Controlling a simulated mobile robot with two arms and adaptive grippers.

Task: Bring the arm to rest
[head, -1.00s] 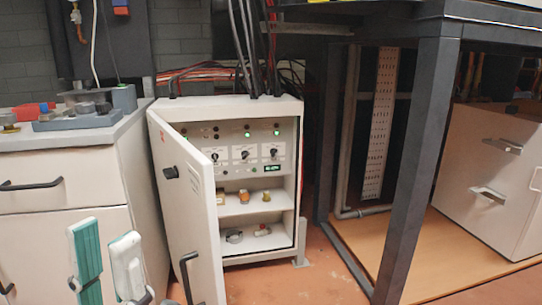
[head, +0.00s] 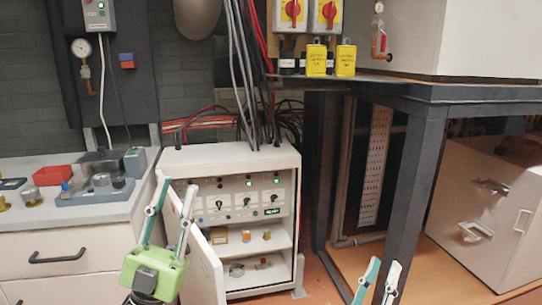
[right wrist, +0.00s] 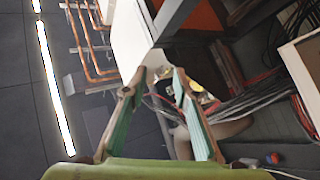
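My left gripper (head: 177,188) stands upright at the lower left of the head view, in front of the open cabinet door. Its green body shows below two teal-and-grey fingers, which are apart with nothing between them. My right gripper (head: 383,266) shows only its fingertips at the bottom edge, right of the cabinet and in front of the table leg. In the right wrist view the right gripper (right wrist: 160,73) has its two fingers apart and empty. The right arm behind those fingertips is out of the head view.
A white control cabinet (head: 230,157) stands with its door (head: 203,262) open. A drawer unit (head: 70,240) bears a red bin (head: 53,175) and a blue-grey tray (head: 95,191). A dark-framed table (head: 413,190) bears yellow padlocks (head: 345,60) near red switches (head: 291,12).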

